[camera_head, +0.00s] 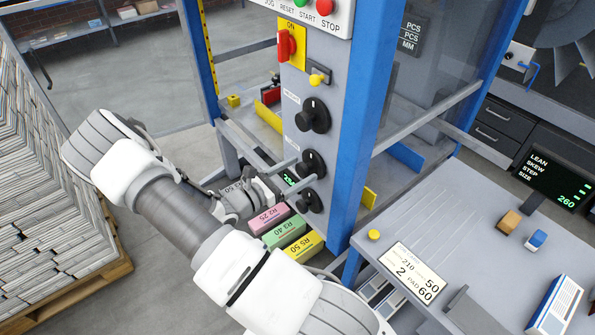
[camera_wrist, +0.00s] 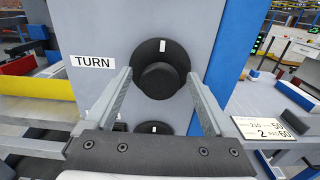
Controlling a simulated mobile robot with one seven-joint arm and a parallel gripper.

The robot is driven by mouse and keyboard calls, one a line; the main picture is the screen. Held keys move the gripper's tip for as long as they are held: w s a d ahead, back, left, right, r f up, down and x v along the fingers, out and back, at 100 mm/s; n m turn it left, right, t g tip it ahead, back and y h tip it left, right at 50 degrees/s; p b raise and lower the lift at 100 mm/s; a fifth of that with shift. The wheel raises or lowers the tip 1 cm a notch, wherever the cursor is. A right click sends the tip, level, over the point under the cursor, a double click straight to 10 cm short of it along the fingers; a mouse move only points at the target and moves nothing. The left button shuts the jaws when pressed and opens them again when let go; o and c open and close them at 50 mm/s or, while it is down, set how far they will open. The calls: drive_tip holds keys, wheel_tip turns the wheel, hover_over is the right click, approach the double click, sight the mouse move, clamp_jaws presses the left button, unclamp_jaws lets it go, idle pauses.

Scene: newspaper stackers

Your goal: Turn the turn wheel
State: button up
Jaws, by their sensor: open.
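The turn wheel (camera_wrist: 150,52) is a black round dial with a raised cap, next to a white TURN label (camera_wrist: 93,62) in the wrist view. Its white mark is at the top. In the head view I take it to be the middle dial (camera_head: 313,162) on the grey panel. My gripper (camera_head: 296,171) is open in front of the panel. In the wrist view its two fingers (camera_wrist: 160,76) lie on either side of the wheel's cap, apart from it. Whether the fingertips are level in depth with the cap cannot be told.
Another black dial (camera_head: 313,115) is above and one (camera_head: 307,201) below on the panel. A red switch (camera_head: 286,44) is higher up. Blue frame posts (camera_head: 361,130) border the panel. A grey table (camera_head: 455,225) stands at right, and newspaper stacks (camera_head: 45,190) at left.

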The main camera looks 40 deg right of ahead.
drive_tip(key=shift+c, duration=0.3)
drive_tip(key=c, duration=1.3)
